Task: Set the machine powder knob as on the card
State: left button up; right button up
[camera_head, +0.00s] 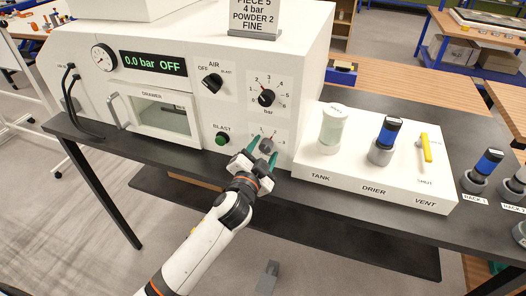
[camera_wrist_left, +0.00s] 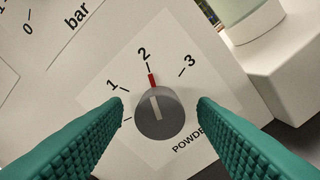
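The card (camera_head: 254,17) on top of the machine reads PIECE 5, 4 bar, POWDER 2, FINE. The grey powder knob (camera_head: 266,145) is low on the machine's front, below the bar dial. In the left wrist view the powder knob (camera_wrist_left: 160,116) has its white line and a red mark pointing at 2 on the scale. My left gripper (camera_head: 262,154) is at the knob. Its green fingers (camera_wrist_left: 160,104) are open on either side of the knob, with a visible gap on each side. My right gripper is not in view.
The bar knob (camera_head: 266,97) sits just above, the AIR knob (camera_head: 212,84) and green BLAST button (camera_head: 222,138) to the left. A white block (camera_head: 375,180) with tank, drier and yellow vent lever stands close on the right. The display reads 0.0 bar OFF.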

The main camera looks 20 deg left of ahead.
pick_arm(q)
jog(key=shift+s+f, duration=0.1)
jog(key=shift+s, duration=0.25)
jog(key=s+b, duration=0.3)
jog(key=s, duration=0.8)
jog(key=shift+s+a, duration=0.15)
jog(key=shift+a, duration=0.05)
